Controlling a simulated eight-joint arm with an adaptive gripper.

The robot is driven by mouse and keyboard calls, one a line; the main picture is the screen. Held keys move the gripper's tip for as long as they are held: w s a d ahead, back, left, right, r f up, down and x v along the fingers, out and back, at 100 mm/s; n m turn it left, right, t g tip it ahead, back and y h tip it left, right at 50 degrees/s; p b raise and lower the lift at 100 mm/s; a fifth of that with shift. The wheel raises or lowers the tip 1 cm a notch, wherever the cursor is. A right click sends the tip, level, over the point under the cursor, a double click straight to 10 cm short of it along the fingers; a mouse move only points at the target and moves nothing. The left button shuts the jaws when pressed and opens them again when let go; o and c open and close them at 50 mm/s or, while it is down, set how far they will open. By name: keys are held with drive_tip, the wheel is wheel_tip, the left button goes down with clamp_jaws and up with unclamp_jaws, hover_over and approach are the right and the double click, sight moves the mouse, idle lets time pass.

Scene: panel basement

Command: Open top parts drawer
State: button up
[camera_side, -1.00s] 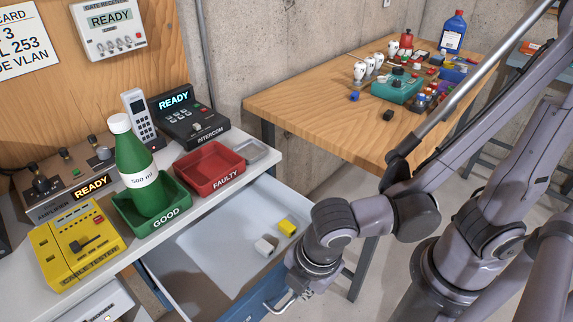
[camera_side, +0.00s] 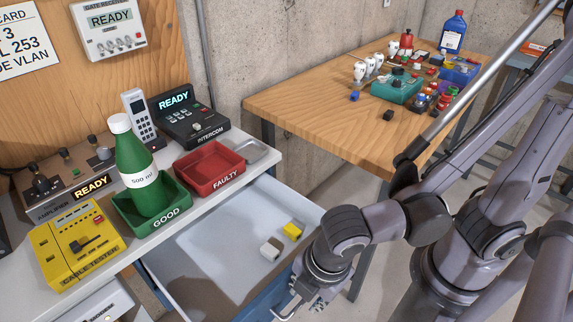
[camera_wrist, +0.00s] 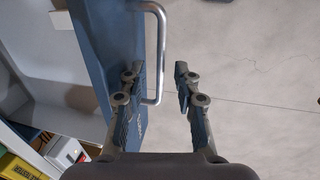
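The top parts drawer (camera_side: 222,245) stands pulled out from under the white bench, with its light interior showing. Its blue front (camera_wrist: 100,45) carries a metal bar handle (camera_wrist: 162,50), which shows partly in the side view (camera_side: 284,312). In the wrist view my gripper (camera_wrist: 158,82) is open, its two fingers apart with the handle between them. The handle is nearer the left finger; I cannot tell whether they touch. In the side view my gripper is at the drawer's front, with its fingertips small and partly hidden.
A yellow block (camera_side: 292,231) and a white block (camera_side: 270,249) lie in the drawer. Green (camera_side: 125,212) and red (camera_side: 207,170) trays stand on the bench above. A wooden table (camera_side: 330,110) with parts stands behind. Bare floor lies beyond the drawer front.

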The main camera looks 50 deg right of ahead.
wheel_tip(320, 180, up, 12)
drive_tip(key=s, duration=0.2)
idle(0.8)
drive_tip(key=shift+s+f, duration=0.1)
drive_tip(key=shift+f, duration=0.05)
drive_tip(key=w+d+m+t, duration=0.2)
drive_tip(key=w+d+m, duration=0.4)
drive_tip(key=d+m, duration=0.3)
drive_tip(key=w+d+m+t, duration=0.3)
drive_tip(key=w+d+m, duration=0.4)
drive_tip(key=d, duration=0.5)
drive_tip(key=shift+w+d+m, duration=0.25)
drive_tip(key=shift+m, duration=0.85)
